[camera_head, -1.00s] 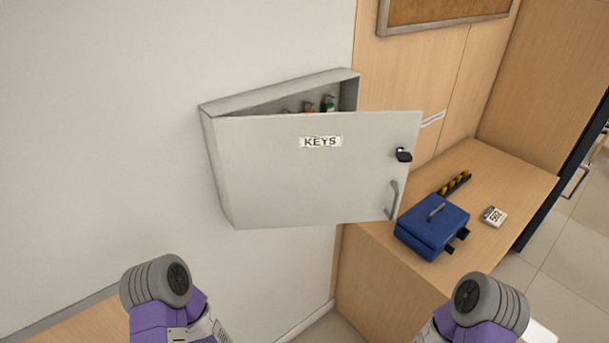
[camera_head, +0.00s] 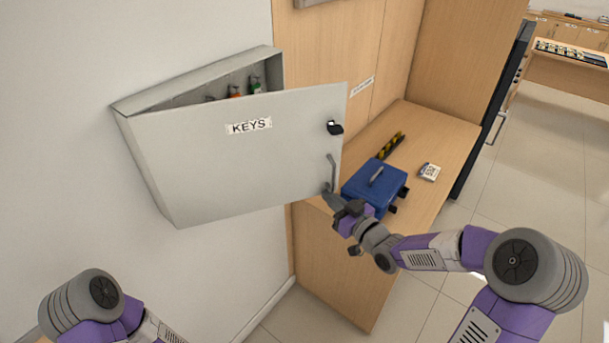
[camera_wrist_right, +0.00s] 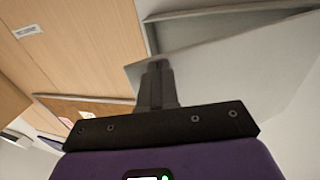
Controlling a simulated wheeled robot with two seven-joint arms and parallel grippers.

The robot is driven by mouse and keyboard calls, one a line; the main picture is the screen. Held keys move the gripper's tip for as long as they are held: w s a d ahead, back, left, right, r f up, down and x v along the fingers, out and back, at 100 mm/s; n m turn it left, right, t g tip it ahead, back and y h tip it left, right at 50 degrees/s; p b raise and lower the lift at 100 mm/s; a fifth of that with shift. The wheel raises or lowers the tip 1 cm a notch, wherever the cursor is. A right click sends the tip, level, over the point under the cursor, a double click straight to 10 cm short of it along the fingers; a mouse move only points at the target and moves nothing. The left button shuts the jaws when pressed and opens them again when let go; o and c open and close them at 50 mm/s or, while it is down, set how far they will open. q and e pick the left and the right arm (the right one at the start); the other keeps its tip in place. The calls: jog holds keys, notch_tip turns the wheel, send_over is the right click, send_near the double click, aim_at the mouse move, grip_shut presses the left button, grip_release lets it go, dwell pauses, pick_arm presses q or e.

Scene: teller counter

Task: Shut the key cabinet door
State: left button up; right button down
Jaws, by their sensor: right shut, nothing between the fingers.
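The grey key cabinet (camera_head: 278,68) hangs on the wall, and its door (camera_head: 230,165) labelled KEYS stands partly open, hinged at the left. Some key tags (camera_head: 255,84) show inside above the door's top edge. The door has a black lock knob (camera_head: 334,128) and a grey handle (camera_head: 331,172) near its free edge. My right gripper (camera_head: 330,196) is shut and empty, with its tip at the lower end of the handle; I cannot tell if it touches. In the right wrist view the shut fingers (camera_wrist_right: 156,80) lie before the door (camera_wrist_right: 215,80). My left gripper is out of view.
A wooden counter (camera_head: 440,140) stands to the right of the cabinet. On it are a blue cash box (camera_head: 365,183), a black and yellow object (camera_head: 392,146) and a small white number block (camera_head: 429,172). The cash box is close behind my right gripper.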

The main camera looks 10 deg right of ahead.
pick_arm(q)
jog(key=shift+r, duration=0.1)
pick_arm(e)
jog(key=x, duration=1.2)
jog(key=shift+s+f, duration=0.1)
